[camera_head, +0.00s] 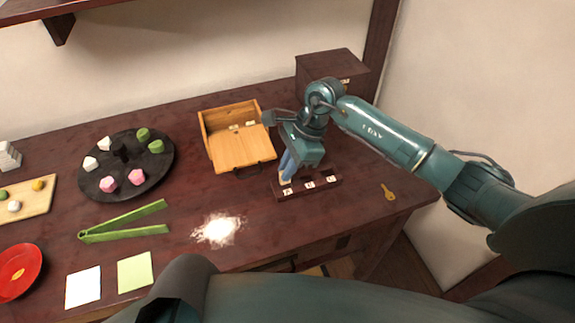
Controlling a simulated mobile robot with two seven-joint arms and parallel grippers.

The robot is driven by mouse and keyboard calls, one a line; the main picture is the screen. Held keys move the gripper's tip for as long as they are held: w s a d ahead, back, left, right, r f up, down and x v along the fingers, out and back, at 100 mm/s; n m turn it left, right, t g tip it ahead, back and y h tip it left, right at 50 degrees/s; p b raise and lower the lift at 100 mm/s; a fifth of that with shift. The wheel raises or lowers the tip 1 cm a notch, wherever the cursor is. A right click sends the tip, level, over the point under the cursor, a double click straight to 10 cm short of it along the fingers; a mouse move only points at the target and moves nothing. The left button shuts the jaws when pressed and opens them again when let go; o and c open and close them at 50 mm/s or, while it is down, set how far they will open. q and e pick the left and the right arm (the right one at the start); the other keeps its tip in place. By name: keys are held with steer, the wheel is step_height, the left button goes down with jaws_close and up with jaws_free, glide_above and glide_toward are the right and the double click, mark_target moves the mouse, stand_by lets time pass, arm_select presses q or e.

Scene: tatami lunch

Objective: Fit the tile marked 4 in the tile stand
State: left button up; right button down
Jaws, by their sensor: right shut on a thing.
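The tile stand (322,187) is a dark, low bar on the table, right of centre, with several small white marked labels along its front. My right gripper (287,170) points down at the left end of the stand. It is shut on a small pale tile (284,181), mostly hidden by the fingers. The tile's mark cannot be read, and I cannot tell whether it touches the stand. My left gripper is not in view.
An open wooden box (236,150) stands just left of my right gripper. A dark chest (318,68) is behind it. A brass key (388,192) lies right of the stand. White powder (218,230), green tongs (125,232) and a round black tray (103,193) are to the left.

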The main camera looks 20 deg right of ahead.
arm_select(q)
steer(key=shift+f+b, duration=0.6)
arm_select(e)
steer(key=shift+f, duration=0.65)
arm_select(q)
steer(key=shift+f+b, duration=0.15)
steer(key=shift+b, duration=0.5)
arm_select(e)
steer(key=shift+f, duration=0.65)
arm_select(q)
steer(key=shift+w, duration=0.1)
arm_select(e)
steer(key=c, duration=1.4)
jaws_free()
steer(key=shift+r, duration=0.1)
